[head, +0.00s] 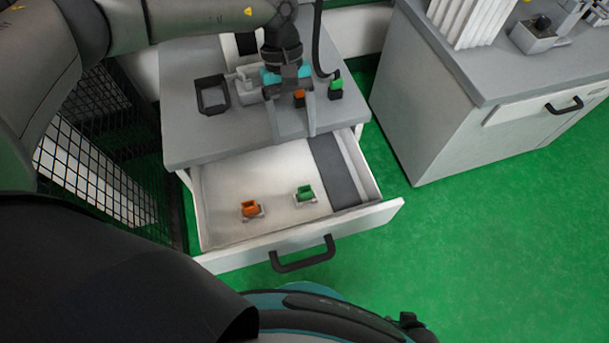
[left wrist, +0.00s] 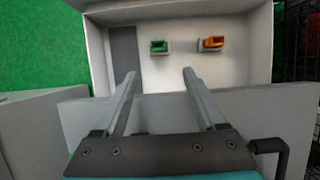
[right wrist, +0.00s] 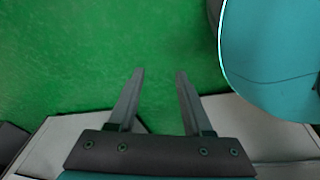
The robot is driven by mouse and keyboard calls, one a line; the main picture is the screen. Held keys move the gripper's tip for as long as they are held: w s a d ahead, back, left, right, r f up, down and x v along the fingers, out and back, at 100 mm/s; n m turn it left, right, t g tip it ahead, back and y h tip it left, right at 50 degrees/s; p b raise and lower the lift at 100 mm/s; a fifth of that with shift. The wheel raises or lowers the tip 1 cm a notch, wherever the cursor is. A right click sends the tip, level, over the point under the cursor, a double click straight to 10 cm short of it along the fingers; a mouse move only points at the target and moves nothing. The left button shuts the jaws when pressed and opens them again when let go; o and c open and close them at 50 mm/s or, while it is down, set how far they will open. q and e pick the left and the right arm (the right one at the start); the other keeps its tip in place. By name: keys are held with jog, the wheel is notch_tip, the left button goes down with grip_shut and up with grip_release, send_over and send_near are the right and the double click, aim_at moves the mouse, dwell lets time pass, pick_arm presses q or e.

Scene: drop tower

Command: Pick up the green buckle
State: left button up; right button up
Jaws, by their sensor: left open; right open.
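A green buckle (head: 305,193) sits on a small light holder inside the open drawer. It also shows in the left wrist view (left wrist: 158,46), just beyond the space between the fingertips. Another small green piece (head: 336,86) stands in a dark holder on the tabletop. My left gripper (head: 293,136) is open and empty above the tabletop's front edge, apart from the drawer's green buckle; its fingers show in the left wrist view (left wrist: 159,75). My right gripper (right wrist: 160,73) is open and empty over green floor and is not seen in the head view.
An orange buckle (head: 249,208) sits left of the green one in the drawer (head: 225,180). A dark tray (head: 212,95) and an orange piece (head: 299,97) are on the table. A grey cabinet (head: 430,110) stands right, a mesh fence (head: 100,150) left.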

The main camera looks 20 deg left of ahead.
pick_arm(q)
jog(key=f, duration=0.2)
jog(key=b, duration=0.2)
send_near(306, 195)
notch_tip(306, 195, down, 2)
jog(key=shift+b+x, duration=0.65)
jog(key=shift+x, duration=1.8)
jog(key=shift+d+f, duration=0.15)
jog(key=shift+f, duration=0.25)
pick_arm(e)
jog(key=w+a+r, duration=0.3)
jog(key=shift+w+a, duration=0.1)
jog(key=shift+a, duration=0.2)
pick_arm(q)
grip_shut()
